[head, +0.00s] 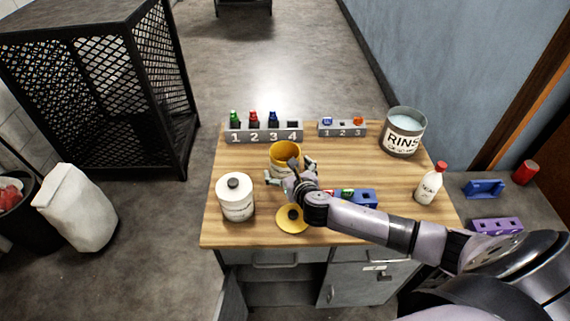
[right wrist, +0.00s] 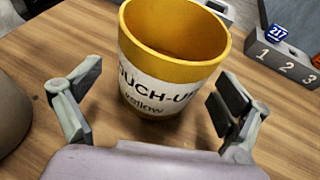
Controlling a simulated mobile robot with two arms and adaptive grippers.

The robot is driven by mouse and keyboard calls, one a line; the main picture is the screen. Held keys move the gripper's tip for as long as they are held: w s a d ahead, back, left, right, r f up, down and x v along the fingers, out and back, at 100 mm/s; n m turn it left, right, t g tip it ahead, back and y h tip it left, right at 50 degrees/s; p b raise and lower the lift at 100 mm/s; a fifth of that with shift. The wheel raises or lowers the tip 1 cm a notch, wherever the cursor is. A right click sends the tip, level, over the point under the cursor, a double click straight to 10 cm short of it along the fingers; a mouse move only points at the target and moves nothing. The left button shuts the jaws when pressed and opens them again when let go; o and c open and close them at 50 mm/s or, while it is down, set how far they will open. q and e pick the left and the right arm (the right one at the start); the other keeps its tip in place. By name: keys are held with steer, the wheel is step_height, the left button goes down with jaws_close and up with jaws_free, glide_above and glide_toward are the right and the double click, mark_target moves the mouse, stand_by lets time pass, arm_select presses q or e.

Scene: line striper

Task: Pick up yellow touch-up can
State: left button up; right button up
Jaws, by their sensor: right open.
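The yellow touch-up can (head: 284,152) stands upright and open-topped on the wooden table. In the right wrist view the can (right wrist: 165,85) shows a white label reading "TOUCH-UP" and "yellow". My right gripper (head: 291,171) is at the near side of the can. In the right wrist view its fingers (right wrist: 155,105) are open, one on each side of the can's lower body, with gaps visible on both sides. My left gripper is not in view. A yellow lid (head: 291,219) with a dark knob lies on the table in front, partly beside my arm.
A white container (head: 236,199) with a dark cap stands left of the can. Behind are a numbered rack (head: 264,136) and a smaller rack (head: 341,130). A rinse can (head: 403,132), white bottle (head: 429,184) and blue holder (head: 367,198) are to the right.

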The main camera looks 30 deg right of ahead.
mark_target(281, 160)
steer(key=shift+x, duration=1.5)
steer(key=shift+d, duration=0.1)
steer(key=shift+c, duration=0.5)
steer(key=c, duration=1.5)
